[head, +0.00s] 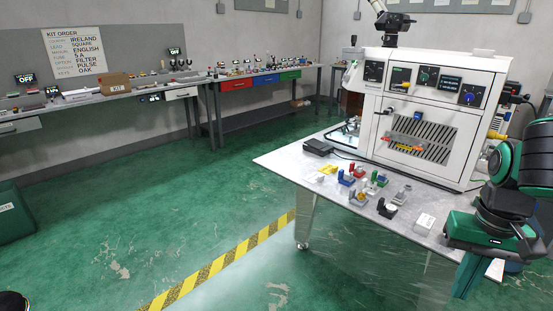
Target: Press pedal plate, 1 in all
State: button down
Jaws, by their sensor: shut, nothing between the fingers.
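A flat black pedal-like box (318,147) lies on the left back part of the light-topped table, beside the white machine, with a thin dark cable running from it. It looks like the pedal plate, but it is small in this view. My gripper (466,278) is at the right, at the table's front right edge, pointing down. It is shut and empty, well apart from the black box.
The white machine (440,118) with dials and a vent stands on the table (290,168). Long benches line the back walls.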

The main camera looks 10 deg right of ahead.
aim_at(313, 143)
jog(key=u, duration=0.15)
jog(key=k, duration=0.4)
jog(key=u, duration=0.2)
jog(key=i, duration=2.35)
jog(key=z, duration=0.6)
